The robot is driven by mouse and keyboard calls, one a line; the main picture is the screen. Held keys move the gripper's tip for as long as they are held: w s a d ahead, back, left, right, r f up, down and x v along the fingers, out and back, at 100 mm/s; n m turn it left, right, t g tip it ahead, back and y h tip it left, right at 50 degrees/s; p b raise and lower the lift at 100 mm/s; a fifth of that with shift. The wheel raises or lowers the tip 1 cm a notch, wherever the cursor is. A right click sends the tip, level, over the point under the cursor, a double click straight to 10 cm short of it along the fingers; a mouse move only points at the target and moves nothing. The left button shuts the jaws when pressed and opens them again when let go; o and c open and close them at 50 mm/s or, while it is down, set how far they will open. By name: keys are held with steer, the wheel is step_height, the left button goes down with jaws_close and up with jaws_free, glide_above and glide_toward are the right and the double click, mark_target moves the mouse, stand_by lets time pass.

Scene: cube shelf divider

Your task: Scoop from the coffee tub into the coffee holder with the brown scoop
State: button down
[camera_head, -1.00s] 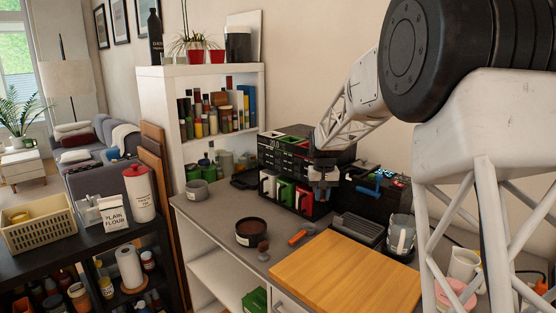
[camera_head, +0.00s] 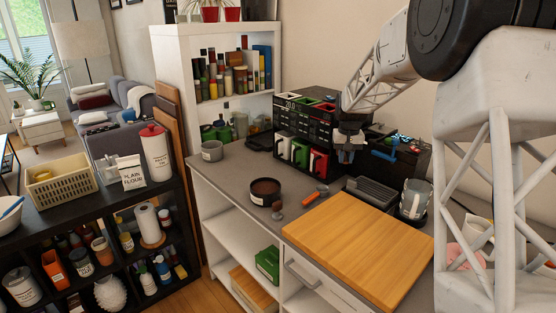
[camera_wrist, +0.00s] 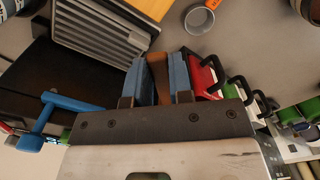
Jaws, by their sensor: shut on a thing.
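The coffee tub (camera_head: 265,191) is a round dark container with brown contents, standing open on the grey counter left of the board. The coffee holder (camera_head: 322,188), a small metal cup with an orange handle, lies to its right. In the wrist view the holder (camera_wrist: 199,20) appears as an empty-looking grey ring at the top. My gripper (camera_head: 346,155) is above the back of the counter, beside the dark drawer rack. In the wrist view its blue fingers (camera_wrist: 160,80) are shut on the brown scoop (camera_wrist: 161,70). Most of the scoop is hidden between the fingers.
A wooden board (camera_head: 360,245) covers the front of the counter. The drawer rack (camera_head: 305,125) has green, white and red containers (camera_head: 320,163) below it. A dark machine with a blue lever (camera_wrist: 47,122) is close beside my gripper. A tamper (camera_head: 277,209) stands by the tub.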

steer(key=shift+a, duration=0.15)
stand_by(0.4)
steer(key=s+a, duration=0.3)
steer(key=a, duration=1)
steer(key=s+a, duration=0.4)
steer(key=a, duration=1)
steer(key=shift+s+a+f, duration=0.15)
steer(key=shift+a+f, duration=0.05)
steer(key=shift+a, duration=0.05)
steer(key=shift+f, duration=0.15)
steer(key=f, duration=0.1)
steer(key=f+g, duration=0.1)
steer(key=shift+w+f, duration=0.2)
steer(key=shift+f, duration=0.1)
steer(key=shift+w+r+g, duration=0.2)
steer(key=shift+g, duration=0.55)
steer(key=shift+w+r+g, duration=0.15)
steer(key=shift+w+g, duration=0.05)
steer(key=shift+g, duration=0.55)
